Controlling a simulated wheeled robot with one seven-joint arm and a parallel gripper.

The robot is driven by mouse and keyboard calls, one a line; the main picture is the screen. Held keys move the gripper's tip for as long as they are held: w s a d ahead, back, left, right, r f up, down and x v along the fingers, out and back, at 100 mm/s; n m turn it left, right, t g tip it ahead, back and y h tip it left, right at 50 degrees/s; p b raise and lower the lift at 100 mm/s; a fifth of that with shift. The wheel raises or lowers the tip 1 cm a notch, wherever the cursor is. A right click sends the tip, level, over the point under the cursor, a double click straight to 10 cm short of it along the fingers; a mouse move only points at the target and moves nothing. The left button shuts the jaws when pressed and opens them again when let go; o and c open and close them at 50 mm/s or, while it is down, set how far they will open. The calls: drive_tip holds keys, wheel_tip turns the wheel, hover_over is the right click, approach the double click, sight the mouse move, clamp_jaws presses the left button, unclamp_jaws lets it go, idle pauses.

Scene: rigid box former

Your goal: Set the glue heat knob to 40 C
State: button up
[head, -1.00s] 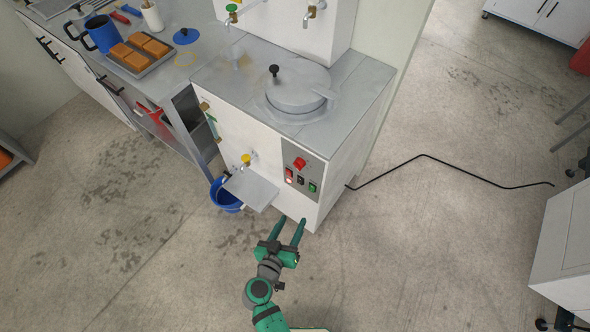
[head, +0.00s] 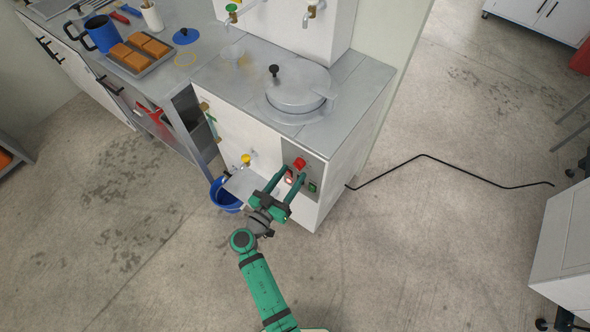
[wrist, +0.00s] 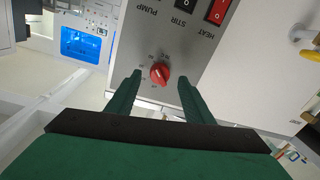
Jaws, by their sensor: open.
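The red glue heat knob (head: 300,163) sits at the top of the grey control panel on the front of the white cabinet. In the wrist view the knob (wrist: 159,73) lies between and beyond the fingertips, with small dial marks around it that are too small to read. My gripper (head: 289,176) is open in front of the panel, and its fingers (wrist: 158,82) stand either side of the knob in the picture. I cannot tell whether either finger touches it. In the wrist view the panel (wrist: 205,65) carries the labels HEAT, STIR and PUMP.
A red rocker switch (wrist: 219,10) sits by the HEAT label, and a green switch (head: 312,187) shows on the panel.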

sight(299, 164)
drive_tip(key=shift+x, duration=1.5)
drive_tip(key=c, duration=1)
drive_tip(key=shift+c, duration=0.2)
